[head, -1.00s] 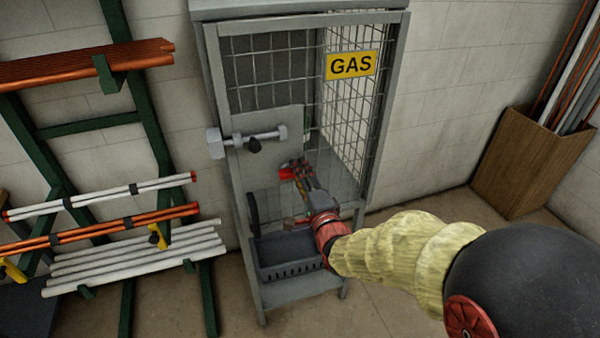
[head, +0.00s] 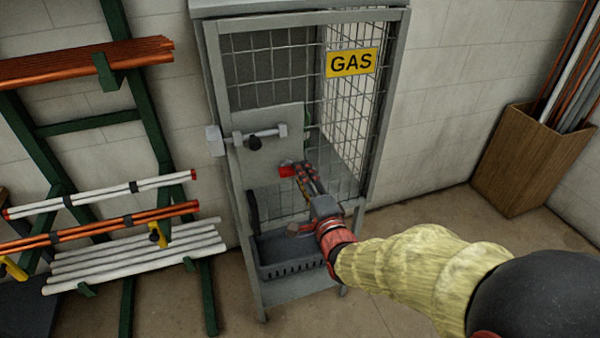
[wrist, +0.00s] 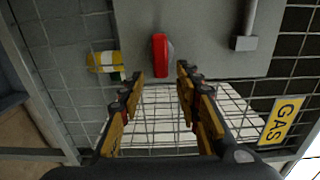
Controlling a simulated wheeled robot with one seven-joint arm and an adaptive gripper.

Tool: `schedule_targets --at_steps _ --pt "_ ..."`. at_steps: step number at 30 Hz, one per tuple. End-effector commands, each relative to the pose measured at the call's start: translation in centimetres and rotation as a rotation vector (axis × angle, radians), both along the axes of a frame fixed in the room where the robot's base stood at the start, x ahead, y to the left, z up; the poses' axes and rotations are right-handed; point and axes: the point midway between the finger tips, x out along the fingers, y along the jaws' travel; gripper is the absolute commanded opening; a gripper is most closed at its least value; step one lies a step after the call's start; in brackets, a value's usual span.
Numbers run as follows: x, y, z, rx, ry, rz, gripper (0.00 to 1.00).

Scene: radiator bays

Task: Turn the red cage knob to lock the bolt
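The red cage knob (head: 287,171) sits on the grey lock plate (head: 262,147) of the gas cage door; it also shows in the wrist view (wrist: 160,55), its bar lined up along the picture's height. My gripper (head: 300,170) is just right of the knob. In the wrist view my gripper (wrist: 161,75) is open, its two fingertips apart on either side of the knob's near end, with nothing between the finger pads.
The mesh cage bears a yellow GAS sign (head: 352,63). A dark basket (head: 290,262) is low at the cage front. A pipe rack (head: 130,235) stands left and a wooden box of pipes (head: 530,165) right. A yellow-and-white item (wrist: 103,62) shows beyond the mesh.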

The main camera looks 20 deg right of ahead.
Motion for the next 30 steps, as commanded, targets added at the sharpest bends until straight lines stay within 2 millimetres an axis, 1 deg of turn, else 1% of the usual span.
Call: schedule_targets --at_steps 1,3,9,15,20,30 --pt "-1.1 0.0 0.1 0.000 -0.002 -0.001 0.33" --pt "-2.5 0.0 0.0 -0.001 -0.001 0.000 0.33" --pt "-6.2 0.0 0.0 0.000 -0.001 -0.001 0.33" --pt "-8.6 0.0 0.0 0.000 0.000 0.000 0.33" --pt "-9.3 0.0 -0.1 0.000 0.001 0.000 0.33" --pt "-9.3 0.0 -0.1 0.000 0.002 0.000 0.33"
